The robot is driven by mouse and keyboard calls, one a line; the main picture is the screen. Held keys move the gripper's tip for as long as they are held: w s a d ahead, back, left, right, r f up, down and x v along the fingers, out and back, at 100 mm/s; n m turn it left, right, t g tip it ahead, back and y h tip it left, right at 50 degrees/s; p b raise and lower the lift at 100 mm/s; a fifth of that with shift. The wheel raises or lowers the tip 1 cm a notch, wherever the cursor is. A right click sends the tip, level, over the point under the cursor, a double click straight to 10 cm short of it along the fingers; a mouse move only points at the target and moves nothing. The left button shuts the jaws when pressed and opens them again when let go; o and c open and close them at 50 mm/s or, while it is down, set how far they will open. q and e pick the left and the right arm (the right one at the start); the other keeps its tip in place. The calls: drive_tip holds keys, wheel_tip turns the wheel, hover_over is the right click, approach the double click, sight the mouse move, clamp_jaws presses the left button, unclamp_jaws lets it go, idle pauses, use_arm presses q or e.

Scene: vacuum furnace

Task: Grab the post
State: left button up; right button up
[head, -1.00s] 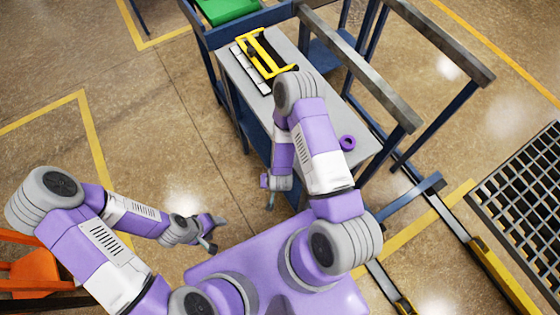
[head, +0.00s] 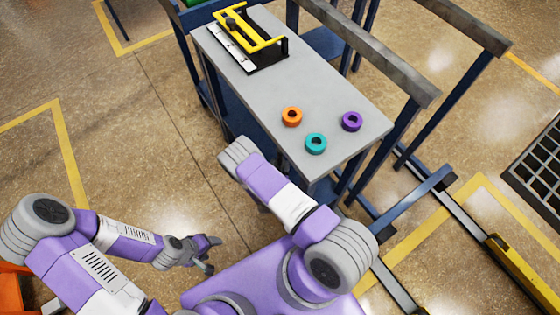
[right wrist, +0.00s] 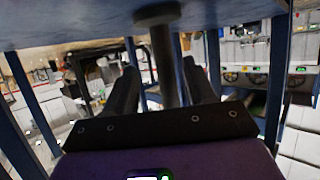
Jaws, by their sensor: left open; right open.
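A dark upright post (right wrist: 163,75) with a round flange at its top shows in the right wrist view, under a flat grey surface. My right gripper (right wrist: 158,68) is open, with one dark finger on each side of the post. I cannot tell whether either finger touches it. In the head view my right gripper is hidden behind my arm and the table, and the post is not visible. My left gripper (head: 213,255) is open and empty over the floor, left of the table.
The grey table (head: 265,90) bears an orange ring (head: 291,116), a teal ring (head: 316,143), a purple ring (head: 351,121) and a yellow-handled fixture (head: 248,38). Blue legs and grey-topped rails (head: 375,65) stand close on the right.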

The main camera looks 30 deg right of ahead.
sight(279, 160)
drive_tip(key=b+x, duration=0.1)
drive_tip(key=x, duration=0.1)
drive_tip(key=b+x, duration=0.1)
drive_tip(key=x, duration=0.1)
drive_tip(key=shift+w, duration=0.5)
drive_tip(key=shift+w+d+f, duration=0.2)
drive_tip(key=shift+w+d, duration=0.15)
drive_tip(key=shift+w, duration=0.05)
drive_tip(key=shift+r, duration=0.1)
clamp_jaws()
